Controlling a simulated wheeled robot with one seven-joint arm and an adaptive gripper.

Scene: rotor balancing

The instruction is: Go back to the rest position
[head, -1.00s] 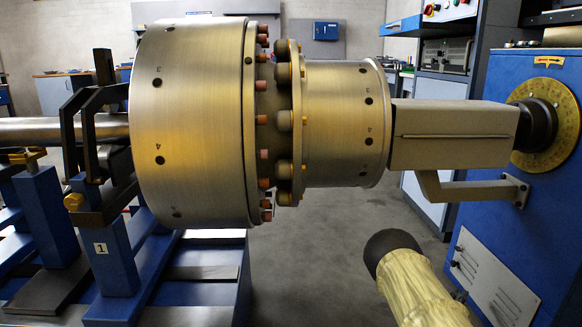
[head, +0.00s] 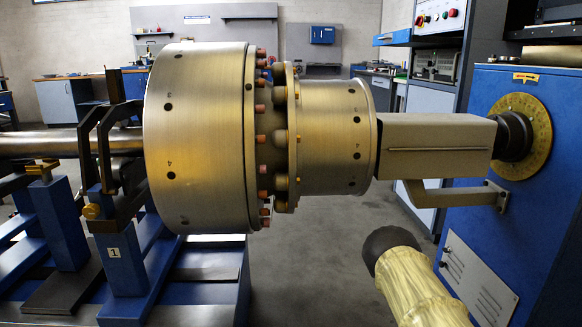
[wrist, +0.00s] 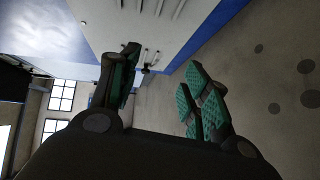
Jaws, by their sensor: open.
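My gripper (wrist: 160,88) shows in the wrist view with its two green-padded fingers spread apart and nothing between them. Past the fingers are a pale vented panel, a blue edge and grey floor. In the head view, part of my arm in a pale yellow cover with a dark rounded end shows at the lower right; the gripper itself is out of that view. The big brass-coloured rotor (head: 200,140) lies level on its shaft, its flange ringed with several bolts. My arm is apart from it, below and to the right.
A blue machine (head: 530,215) with a brass dial (head: 527,135) stands at the right, joined to the rotor by a boxy coupling cover (head: 435,145). A blue support stand (head: 118,265) marked 1 is at the left. Grey floor (head: 310,260) is open below the rotor.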

